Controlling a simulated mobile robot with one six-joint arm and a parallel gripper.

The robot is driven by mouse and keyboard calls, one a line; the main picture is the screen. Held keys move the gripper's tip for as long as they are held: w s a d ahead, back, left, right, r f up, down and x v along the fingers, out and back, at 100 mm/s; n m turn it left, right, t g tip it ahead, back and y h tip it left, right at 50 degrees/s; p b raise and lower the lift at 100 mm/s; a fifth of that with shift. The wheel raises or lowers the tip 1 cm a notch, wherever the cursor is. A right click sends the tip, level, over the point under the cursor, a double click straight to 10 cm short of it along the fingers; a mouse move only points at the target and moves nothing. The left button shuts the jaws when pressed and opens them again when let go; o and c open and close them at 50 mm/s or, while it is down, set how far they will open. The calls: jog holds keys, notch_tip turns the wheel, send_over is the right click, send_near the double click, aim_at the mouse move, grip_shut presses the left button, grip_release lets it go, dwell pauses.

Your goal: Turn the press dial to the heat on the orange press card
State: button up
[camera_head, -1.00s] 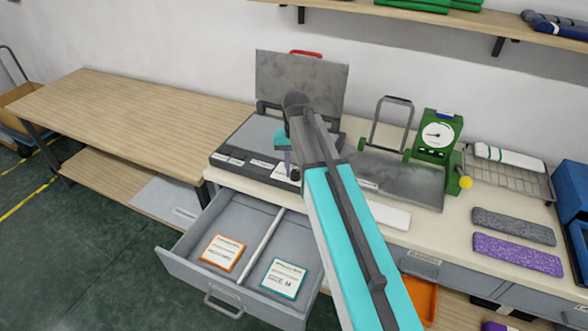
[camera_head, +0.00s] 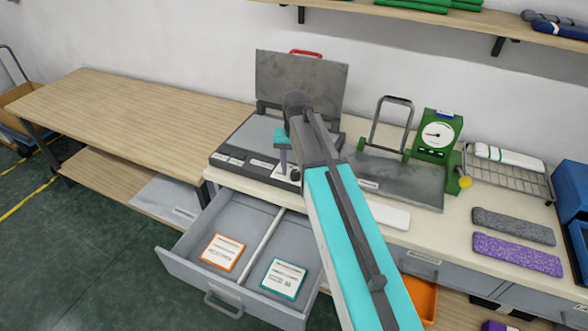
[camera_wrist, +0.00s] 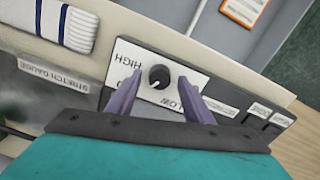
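The press dial is a round black knob (camera_wrist: 159,76) on a white plate (camera_wrist: 178,60) in the wrist view. HIGH and LOW labels show beside it; other lettering is partly hidden by a finger. A pale mark shows near the knob's lower edge. My gripper (camera_wrist: 160,80) is open, its purple fingers on either side of the knob with visible gaps. In the head view my gripper (camera_head: 285,163) is at the press's front right. The grey press (camera_head: 242,146) has its lid raised. The orange press card (camera_head: 222,252) lies in the open drawer's left compartment; its writing is too small to read.
A teal-edged card (camera_head: 283,279) lies in the drawer's (camera_head: 192,281) right compartment. A green gauge stand (camera_head: 437,136) stands right of the press. A wire rack (camera_head: 510,172) and grey and purple knitted pieces lie farther right. The left table (camera_head: 130,115) is clear.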

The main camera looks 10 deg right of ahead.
aim_at(296, 172)
jog(key=shift+r, duration=0.15)
jog(key=shift+s+r+p, duration=0.1)
jog(key=shift+r+p, duration=0.4)
notch_tip(296, 172, up, 12)
jog(key=p, duration=0.7)
jog(key=shift+r+p, duration=0.25)
jog(key=shift+p, duration=0.15)
